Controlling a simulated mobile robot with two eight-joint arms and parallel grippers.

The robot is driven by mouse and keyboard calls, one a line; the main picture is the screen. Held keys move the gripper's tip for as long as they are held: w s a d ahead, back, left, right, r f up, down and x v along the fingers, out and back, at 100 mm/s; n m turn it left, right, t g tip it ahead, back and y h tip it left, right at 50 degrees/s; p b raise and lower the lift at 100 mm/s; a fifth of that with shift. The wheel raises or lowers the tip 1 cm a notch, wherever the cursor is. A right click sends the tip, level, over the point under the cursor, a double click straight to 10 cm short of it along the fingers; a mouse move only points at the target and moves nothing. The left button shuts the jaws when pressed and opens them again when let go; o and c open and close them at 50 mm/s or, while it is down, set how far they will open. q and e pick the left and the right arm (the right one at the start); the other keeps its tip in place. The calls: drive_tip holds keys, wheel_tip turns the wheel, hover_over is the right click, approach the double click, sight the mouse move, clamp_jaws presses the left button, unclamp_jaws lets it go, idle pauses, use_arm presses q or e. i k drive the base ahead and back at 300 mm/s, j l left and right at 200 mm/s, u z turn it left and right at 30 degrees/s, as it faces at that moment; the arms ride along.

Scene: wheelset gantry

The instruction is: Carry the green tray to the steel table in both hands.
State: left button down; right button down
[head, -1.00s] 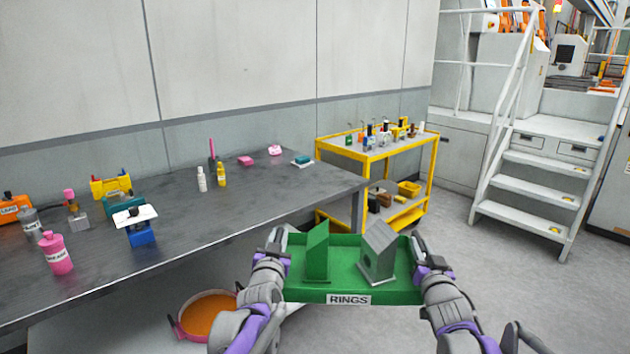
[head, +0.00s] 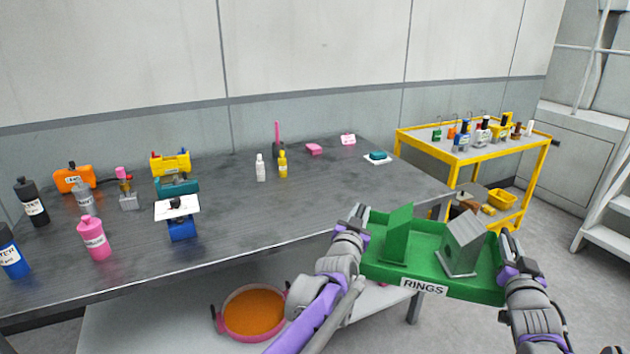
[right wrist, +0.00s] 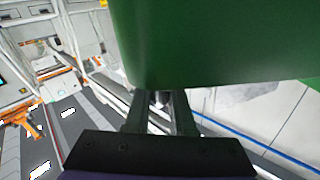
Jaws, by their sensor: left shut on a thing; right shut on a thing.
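The green tray (head: 385,266) with a "RINGS" label is held in the air between my two grippers, in front of the right end of the steel table (head: 230,220). A green block and a grey house-shaped piece (head: 463,245) stand in it. My left gripper (head: 356,222) is shut on the tray's left end. My right gripper (head: 508,262) is shut on its right end. In the right wrist view the tray's green wall (right wrist: 220,45) fills the top, above the fingers (right wrist: 160,110). The fingertips are partly hidden by the tray.
On the table stand bottles, a blue stand with a white top (head: 180,225), a pink bottle (head: 93,238) and a teal sponge (head: 378,156). The table's front middle is clear. An orange pan (head: 254,312) sits on the shelf below. A yellow cart (head: 470,158) stands right.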

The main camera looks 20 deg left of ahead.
sight(326, 200)
drive_tip(key=i, duration=0.8)
drive_tip(key=i+l+u, duration=0.1)
drive_tip(key=i+u, duration=0.15)
drive_tip(key=i, duration=0.35)
drive_tip(key=u, duration=0.9)
